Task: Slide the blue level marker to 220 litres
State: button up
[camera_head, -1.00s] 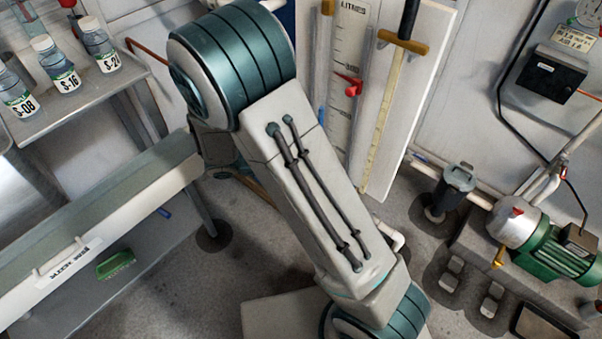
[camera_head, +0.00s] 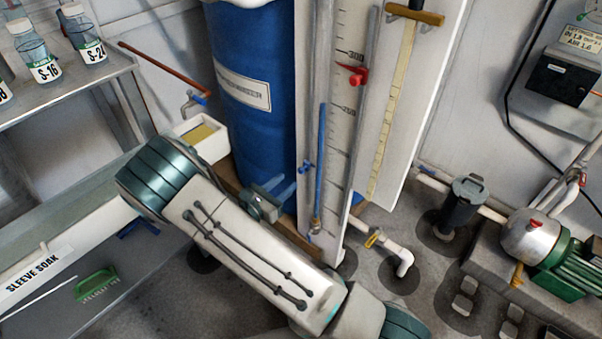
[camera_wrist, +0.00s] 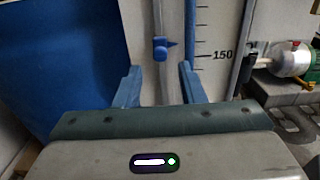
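The blue level marker (camera_head: 306,167) sits on the left side of the level gauge, beside the clear sight tube with a blue column (camera_head: 321,150). In the wrist view the blue marker (camera_wrist: 165,47) is ahead of my gripper (camera_wrist: 160,84), a little above it in the picture, near the height of the 150 label. The white litre scale (camera_head: 340,130) shows 300 and 250 in the head view. My gripper (camera_head: 272,194) is open and empty, left of and below the marker, with its fingers apart from it.
A red marker (camera_head: 353,74) sits on the scale between 300 and 250. A large blue tank (camera_head: 255,100) stands left of the gauge. A dipstick board (camera_head: 400,110) stands on the right. A brass-handled valve (camera_head: 374,238) is near the gauge's foot.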

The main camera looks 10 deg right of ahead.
aim_at(300, 171)
jog(key=b+x, duration=0.1)
jog(key=x, duration=0.6)
jog(key=shift+w+d, duration=0.2)
jog(key=shift+d, duration=0.05)
grip_shut()
